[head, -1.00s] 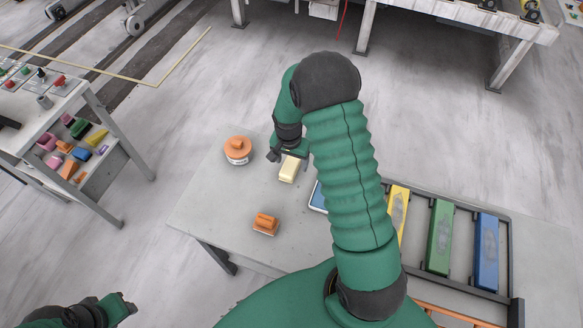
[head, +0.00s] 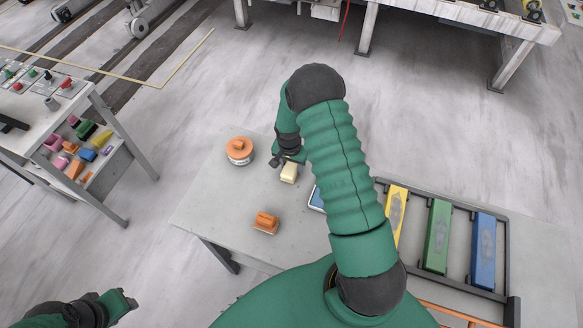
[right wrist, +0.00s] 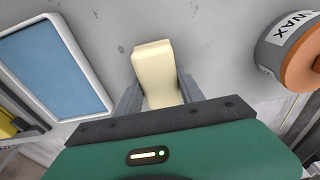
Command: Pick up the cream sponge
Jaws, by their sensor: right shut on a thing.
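The cream sponge (head: 289,173) is a pale block over the grey slab table (head: 225,200). In the right wrist view the sponge (right wrist: 155,75) sits between the two grey fingers of my right gripper (right wrist: 160,95), which is shut on it. In the head view my right gripper (head: 284,162) is at the sponge's far end, partly hidden by my arm. I cannot tell whether the sponge touches the slab. My left gripper (head: 128,300) is at the lower left, away from the table, and its fingertips are too small to read.
An orange-lidded wax tin (head: 239,151) stands left of the sponge. An orange-handled block (head: 266,222) lies nearer me. A blue-faced tray (head: 316,198) is to the right, partly behind my arm. A rack (head: 507,255) holds yellow, green and blue bars. A side shelf (head: 112,165) holds several coloured blocks.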

